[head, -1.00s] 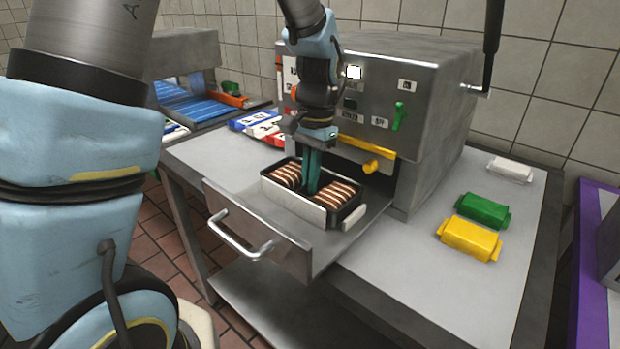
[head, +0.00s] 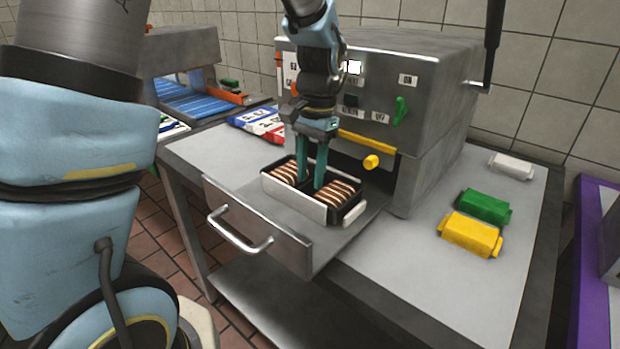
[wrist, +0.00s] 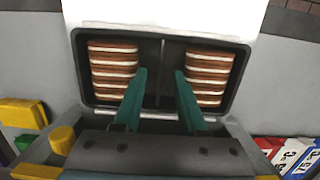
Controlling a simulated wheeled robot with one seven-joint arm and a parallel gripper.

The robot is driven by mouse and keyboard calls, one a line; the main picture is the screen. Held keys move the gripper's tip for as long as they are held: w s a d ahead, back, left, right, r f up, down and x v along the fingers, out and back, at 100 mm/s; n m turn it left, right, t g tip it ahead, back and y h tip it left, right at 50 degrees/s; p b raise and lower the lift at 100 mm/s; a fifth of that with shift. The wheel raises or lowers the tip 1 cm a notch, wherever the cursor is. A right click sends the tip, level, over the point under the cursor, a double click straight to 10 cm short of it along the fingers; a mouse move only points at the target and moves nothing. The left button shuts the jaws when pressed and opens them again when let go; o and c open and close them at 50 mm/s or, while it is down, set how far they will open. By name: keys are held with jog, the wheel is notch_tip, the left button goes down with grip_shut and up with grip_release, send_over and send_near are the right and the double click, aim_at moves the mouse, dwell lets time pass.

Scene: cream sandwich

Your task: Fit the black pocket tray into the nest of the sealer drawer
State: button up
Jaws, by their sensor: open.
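The black pocket tray (head: 327,208) sits in the pale-walled nest (head: 290,202) of the pulled-out sealer drawer (head: 250,231). Each of its two pockets holds brown-and-cream sandwich slices (head: 338,190), and a divider runs between them. My gripper (head: 310,183) is over the tray's middle, fingers pointing down and apart. In the wrist view the open fingers (wrist: 161,78) stand on either side of the divider, not pressed on it. The tray's black rim (wrist: 238,85) shows inside the pale nest there and looks level in the head view. How deep the fingertips reach I cannot tell.
The sealer (head: 385,85) stands right behind the drawer, with a yellow knob (head: 371,162) near my gripper. Green (head: 484,207), yellow (head: 471,235) and white (head: 511,167) packs lie on the right counter. Printed packs (head: 258,122) lie at left.

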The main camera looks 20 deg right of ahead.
notch_tip(320, 180, up, 9)
jog(key=d, duration=0.1)
jog(key=shift+w+r+b, duration=0.15)
jog(key=shift+w+b, duration=0.15)
jog(key=shift+b, duration=0.15)
